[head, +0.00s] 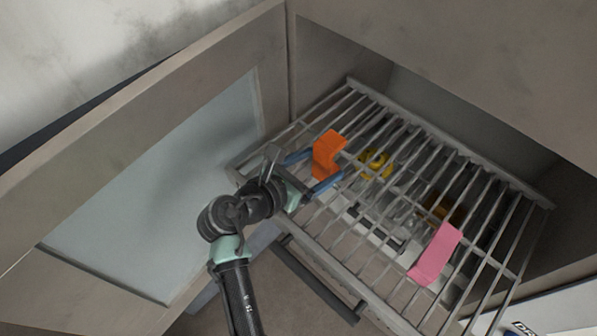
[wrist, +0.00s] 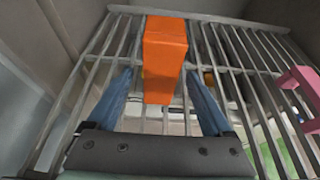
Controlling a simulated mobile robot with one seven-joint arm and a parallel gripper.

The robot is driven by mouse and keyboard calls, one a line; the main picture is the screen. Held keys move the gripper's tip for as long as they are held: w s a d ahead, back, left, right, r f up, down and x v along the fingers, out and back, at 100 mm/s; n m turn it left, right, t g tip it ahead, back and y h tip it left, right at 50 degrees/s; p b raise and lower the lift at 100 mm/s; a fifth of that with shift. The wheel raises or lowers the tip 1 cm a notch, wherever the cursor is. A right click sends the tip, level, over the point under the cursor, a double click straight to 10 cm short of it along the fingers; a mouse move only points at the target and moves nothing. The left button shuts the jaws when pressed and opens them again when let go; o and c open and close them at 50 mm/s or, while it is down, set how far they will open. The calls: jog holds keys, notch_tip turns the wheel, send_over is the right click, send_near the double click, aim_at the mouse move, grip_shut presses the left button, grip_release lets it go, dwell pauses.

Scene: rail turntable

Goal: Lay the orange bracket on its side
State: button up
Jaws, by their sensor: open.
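The orange bracket (head: 328,148) stands on the wire rack (head: 350,262), toward the rack's left side. It is a blocky, angled piece and looks upright. In the wrist view the bracket (wrist: 165,62) is in the upper middle, with a broad face toward me. My gripper (head: 322,168) is open at the bracket, with one blue finger on either side of it. In the wrist view the fingers of my gripper (wrist: 159,76) show gaps to the bracket on both sides. The bracket's far side and foot are hidden.
A pink bracket (head: 436,254) stands on the rack to the right. Yellow things (head: 376,164) show beneath the bars. Cabinet walls enclose the rack's back and right, and an open door (head: 160,180) with a pale panel stands at left. Bare bars lie between the two brackets.

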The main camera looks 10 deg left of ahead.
jog(key=b+v, duration=0.1)
jog(key=v, duration=1.1)
jog(key=shift+s+b, duration=0.1)
jog(key=shift+b, duration=0.25)
